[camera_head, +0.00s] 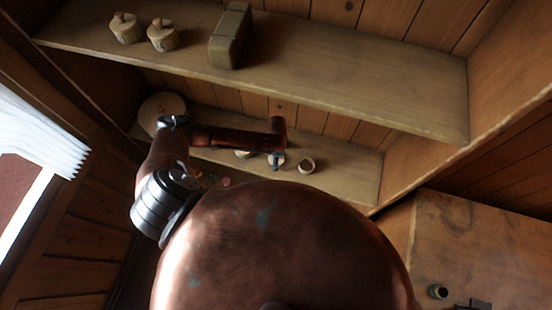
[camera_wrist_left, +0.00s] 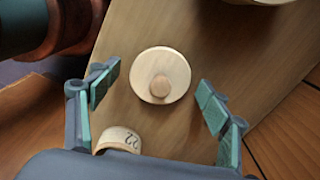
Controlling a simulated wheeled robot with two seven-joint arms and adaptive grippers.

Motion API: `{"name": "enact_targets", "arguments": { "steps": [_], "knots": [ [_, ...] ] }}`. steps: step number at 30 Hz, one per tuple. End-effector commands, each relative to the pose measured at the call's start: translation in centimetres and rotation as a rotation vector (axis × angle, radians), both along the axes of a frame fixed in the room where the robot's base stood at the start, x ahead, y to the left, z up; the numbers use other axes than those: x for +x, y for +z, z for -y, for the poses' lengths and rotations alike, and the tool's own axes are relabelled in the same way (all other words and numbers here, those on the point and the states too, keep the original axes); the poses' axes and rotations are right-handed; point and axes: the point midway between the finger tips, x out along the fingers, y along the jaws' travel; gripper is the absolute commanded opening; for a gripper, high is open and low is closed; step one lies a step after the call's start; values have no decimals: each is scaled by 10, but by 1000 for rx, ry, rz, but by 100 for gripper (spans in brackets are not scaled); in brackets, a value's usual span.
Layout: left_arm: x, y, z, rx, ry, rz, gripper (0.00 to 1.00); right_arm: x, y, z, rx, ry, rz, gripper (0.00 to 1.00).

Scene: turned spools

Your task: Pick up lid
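The lid (camera_wrist_left: 165,68) is a pale round wooden disc with a small round knob. In the left wrist view it lies on the wooden shelf, between and beyond the fingertips of my left gripper (camera_wrist_left: 158,92). The gripper is open, with teal pads on both sides, apart from the lid, and holds nothing. Which of those is the lid is hard to tell. My right gripper does not show clearly.
A pale container marked 22 (camera_wrist_left: 118,139) stands close to the left finger. The upper shelf (camera_head: 350,90) above my arm holds two lidded jars (camera_head: 125,30) and a greenish box (camera_head: 230,38).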

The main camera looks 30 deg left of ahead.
Motion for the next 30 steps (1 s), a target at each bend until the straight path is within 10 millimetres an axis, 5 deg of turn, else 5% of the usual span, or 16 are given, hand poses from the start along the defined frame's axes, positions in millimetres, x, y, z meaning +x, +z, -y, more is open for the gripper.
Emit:
{"name": "enact_targets", "arguments": {
  "steps": [14, 23, 30],
  "knots": [
    [0, 0, 0, 0, 0, 0, 37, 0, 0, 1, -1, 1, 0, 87],
    [0, 3, 0, -1, 0, 0, 37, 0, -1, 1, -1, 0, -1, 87],
    [1, 28, 0, -2, 0, 3, 37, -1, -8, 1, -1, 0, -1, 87]
  ]
}}
